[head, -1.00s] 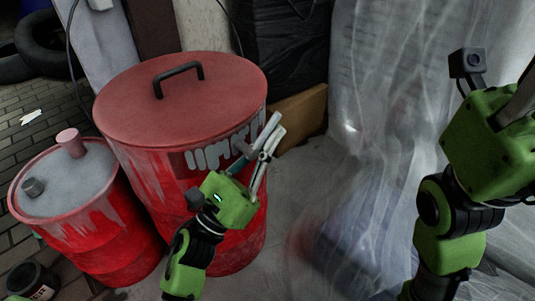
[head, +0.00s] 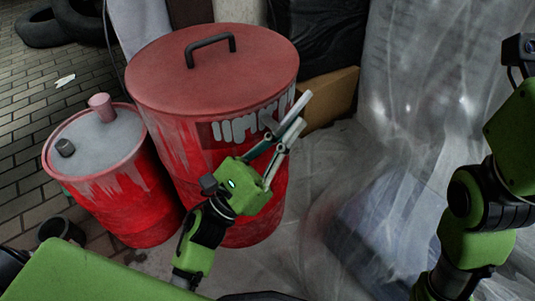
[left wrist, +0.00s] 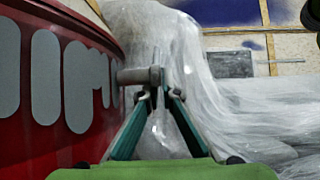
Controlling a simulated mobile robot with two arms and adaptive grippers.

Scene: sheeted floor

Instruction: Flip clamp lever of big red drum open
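The big red drum (head: 190,150) stands upright with its lid on and a black lid handle (head: 211,48). My left gripper (head: 306,107) is at the drum's right front side, just below the rim, with its two fingers parted and nothing visibly gripped. In the left wrist view, a short grey lever end (left wrist: 136,76) sticks out sideways from the drum wall (left wrist: 85,130). The fingertips (left wrist: 159,94) are just at or below its free end; whether they touch it I cannot tell. My right gripper's body (head: 515,130) is cut off by the right edge, its fingers out of frame.
A smaller red drum (head: 115,185) with a grey top stands close on the left. A cardboard box (head: 330,98) and black plastic (head: 320,35) are behind. Clear sheeting (head: 430,90) hangs at the right. Tyres (head: 75,20) lie far left.

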